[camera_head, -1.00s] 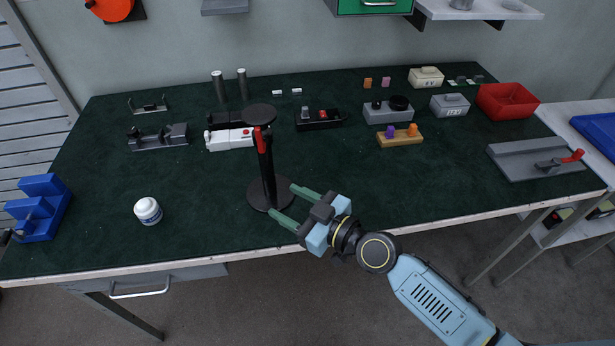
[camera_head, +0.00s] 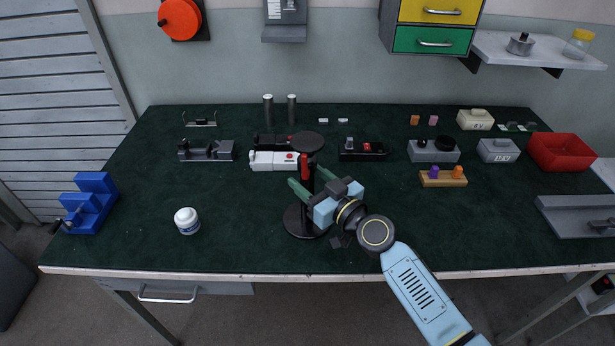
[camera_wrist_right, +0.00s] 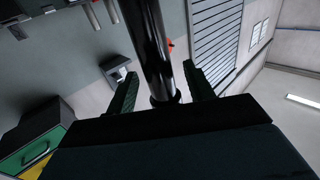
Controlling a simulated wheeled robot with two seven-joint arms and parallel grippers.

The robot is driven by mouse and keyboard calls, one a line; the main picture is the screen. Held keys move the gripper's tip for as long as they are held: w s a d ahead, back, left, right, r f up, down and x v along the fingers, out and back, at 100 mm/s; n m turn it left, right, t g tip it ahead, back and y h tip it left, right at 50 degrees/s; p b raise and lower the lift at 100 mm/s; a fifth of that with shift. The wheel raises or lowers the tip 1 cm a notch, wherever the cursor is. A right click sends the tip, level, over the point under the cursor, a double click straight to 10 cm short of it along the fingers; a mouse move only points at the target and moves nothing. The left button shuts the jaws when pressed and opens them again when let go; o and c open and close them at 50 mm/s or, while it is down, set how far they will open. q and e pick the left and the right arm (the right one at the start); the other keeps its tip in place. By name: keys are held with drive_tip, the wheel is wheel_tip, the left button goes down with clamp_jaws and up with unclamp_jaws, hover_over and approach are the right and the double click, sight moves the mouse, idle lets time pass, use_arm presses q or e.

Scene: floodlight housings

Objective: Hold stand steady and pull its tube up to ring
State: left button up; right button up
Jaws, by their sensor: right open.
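The black stand has a round base (camera_head: 300,222), a thin upright tube (camera_head: 310,170) and a flat disc (camera_head: 308,142) on top. A red part (camera_head: 304,166) sits on the side of the upper tube. It stands upright near the front middle of the bench. My right gripper (camera_head: 309,187) is at mid-height on the stand, its green fingers open on either side of the tube. In the right wrist view the glossy tube (camera_wrist_right: 155,50) passes between the spread fingers, with visible gaps. I cannot make out a ring for certain. My left gripper is not in view.
A white jar (camera_head: 187,221) and a blue vice-like block (camera_head: 90,203) stand to the left. A white device (camera_head: 272,161) is close behind the stand, with a black red-button box (camera_head: 362,149) further right. The front bench edge is close.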

drive_tip(key=shift+w+a, duration=0.4)
clamp_jaws()
unclamp_jaws()
drive_tip(key=shift+d, duration=0.1)
drive_tip(key=v, duration=1.2)
